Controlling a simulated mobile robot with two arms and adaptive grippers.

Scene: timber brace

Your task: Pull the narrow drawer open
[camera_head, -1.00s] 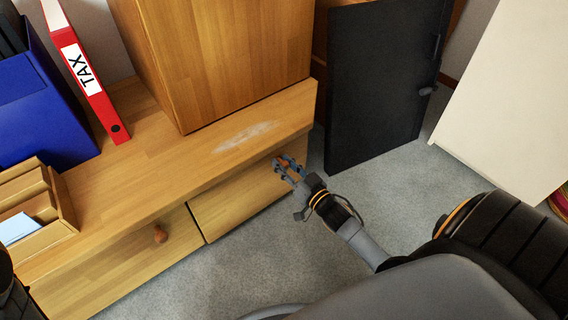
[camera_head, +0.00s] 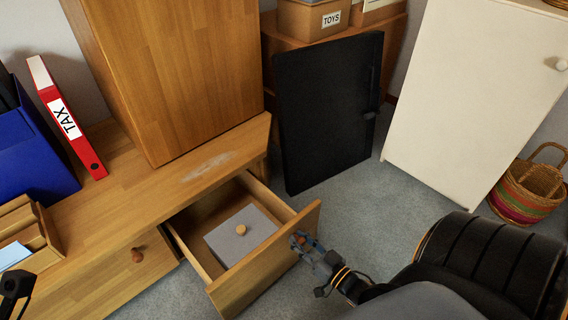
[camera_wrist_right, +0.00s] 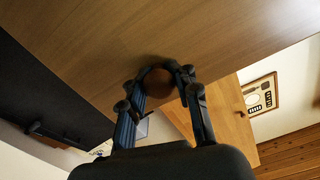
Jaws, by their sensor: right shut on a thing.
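The narrow drawer (camera_head: 262,262) is pulled well out of the low wooden cabinet. Inside it lies a grey panel (camera_head: 236,236) with a small round wooden knob. My right gripper (camera_head: 303,243) is at the drawer's front face. In the right wrist view, its fingers (camera_wrist_right: 160,88) are shut around the round brown drawer knob (camera_wrist_right: 159,82), which they partly hide. A dark piece at the left edge of the head view (camera_head: 15,285) may be part of my left arm; its fingers cannot be made out.
A wider drawer with a round knob (camera_head: 138,255) is closed at the left. A black panel (camera_head: 325,115) stands behind the open drawer. A white cabinet (camera_head: 465,100) and a striped basket (camera_head: 530,190) are at the right. Grey carpet lies between.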

